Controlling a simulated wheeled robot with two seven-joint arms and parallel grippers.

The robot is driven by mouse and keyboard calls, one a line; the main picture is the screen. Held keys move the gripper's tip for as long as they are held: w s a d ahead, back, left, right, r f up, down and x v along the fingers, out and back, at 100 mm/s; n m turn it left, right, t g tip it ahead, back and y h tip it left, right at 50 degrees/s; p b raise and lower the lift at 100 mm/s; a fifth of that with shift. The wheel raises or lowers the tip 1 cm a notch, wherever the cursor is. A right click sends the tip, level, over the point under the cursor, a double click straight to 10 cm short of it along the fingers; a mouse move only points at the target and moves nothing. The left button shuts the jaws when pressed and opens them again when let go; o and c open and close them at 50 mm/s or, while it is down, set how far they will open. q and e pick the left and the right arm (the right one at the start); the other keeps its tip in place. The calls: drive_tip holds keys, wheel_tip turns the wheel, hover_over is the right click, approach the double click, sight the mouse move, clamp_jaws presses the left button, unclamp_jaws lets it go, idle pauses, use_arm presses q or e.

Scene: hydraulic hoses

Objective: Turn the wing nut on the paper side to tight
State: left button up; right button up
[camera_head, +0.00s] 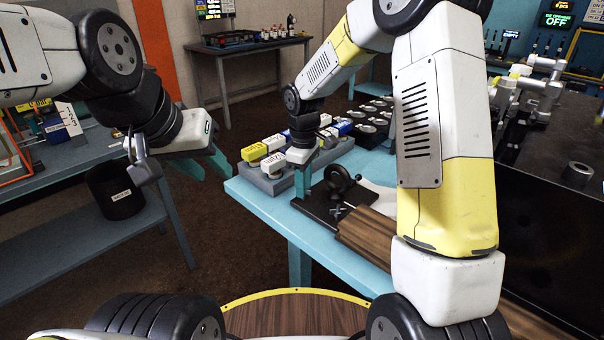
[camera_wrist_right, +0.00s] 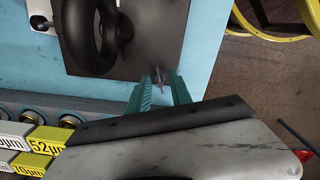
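In the right wrist view, a small metal wing nut (camera_wrist_right: 158,80) stands at the edge of a dark plate (camera_wrist_right: 150,45). The teal fingers of my right gripper (camera_wrist_right: 158,86) are spread with their tips on either side of it; contact cannot be made out. In the head view my right gripper (camera_head: 303,182) points down at the left edge of the plate (camera_head: 322,213), and the nut is not clear there. A black ring-shaped part (camera_head: 340,178) stands on the plate. My left gripper (camera_head: 218,166) is open and empty, in the air left of the blue table.
Yellow and white labelled blocks (camera_head: 268,150) sit in a grey rack beside my right gripper. A wooden block (camera_head: 368,236) lies at the table's near side. A black bin (camera_head: 115,192) stands on a shelf at left. A large black box (camera_head: 550,215) is at right.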

clamp_jaws()
drive_tip(key=shift+m, duration=0.3)
drive_tip(key=m, duration=0.9)
drive_tip(key=shift+m, duration=0.4)
drive_tip(key=m, duration=1.1)
drive_tip(key=shift+m, duration=0.3)
drive_tip(key=shift+o, duration=1.1)
unclamp_jaws()
